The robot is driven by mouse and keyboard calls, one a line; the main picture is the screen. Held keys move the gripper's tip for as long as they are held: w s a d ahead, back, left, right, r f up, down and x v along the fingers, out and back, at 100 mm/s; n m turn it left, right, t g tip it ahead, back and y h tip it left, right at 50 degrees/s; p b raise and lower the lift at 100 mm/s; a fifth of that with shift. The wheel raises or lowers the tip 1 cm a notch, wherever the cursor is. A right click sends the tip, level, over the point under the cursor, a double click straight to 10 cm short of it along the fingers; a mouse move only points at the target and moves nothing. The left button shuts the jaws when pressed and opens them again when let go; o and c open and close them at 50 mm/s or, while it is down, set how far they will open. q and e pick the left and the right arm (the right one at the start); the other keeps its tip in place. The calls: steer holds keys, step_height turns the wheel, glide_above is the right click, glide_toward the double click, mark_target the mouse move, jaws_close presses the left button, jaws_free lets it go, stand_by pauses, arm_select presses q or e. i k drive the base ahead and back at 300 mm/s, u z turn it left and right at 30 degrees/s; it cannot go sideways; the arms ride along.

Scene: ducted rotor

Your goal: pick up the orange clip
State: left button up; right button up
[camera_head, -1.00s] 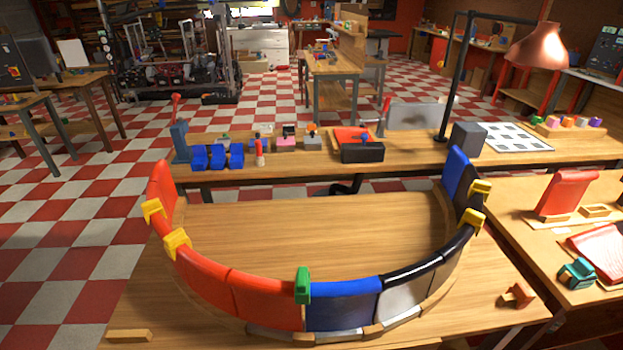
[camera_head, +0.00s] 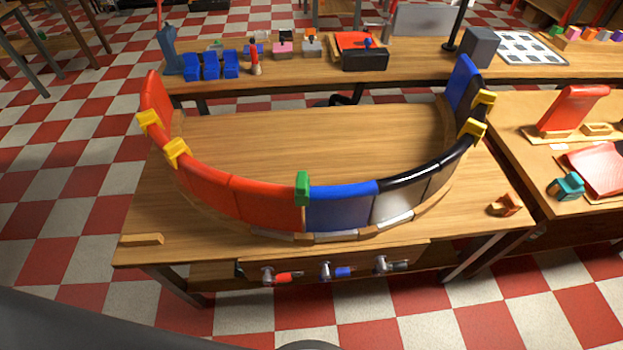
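A small orange-brown piece (camera_head: 505,204), which looks like the orange clip, lies on the near table's right front corner. It is apart from the curved wall of panels. Another small orange piece (camera_head: 588,33) stands in a row of coloured pieces at the far right of the back bench; it is too small to tell its form. Neither of my grippers is in view.
The near table (camera_head: 310,135) carries a curved wall of red (camera_head: 268,205), blue (camera_head: 340,207) and black panels with a green clip (camera_head: 302,188) and several yellow clips (camera_head: 178,152). A wooden block (camera_head: 142,239) lies front left. Tools (camera_head: 326,271) hang below the front edge. A side table (camera_head: 520,110) stands right.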

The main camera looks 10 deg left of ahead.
mark_target(511, 204)
steer(key=z, duration=2.45)
steer(key=i, duration=2.45)
steer(key=u, duration=0.05)
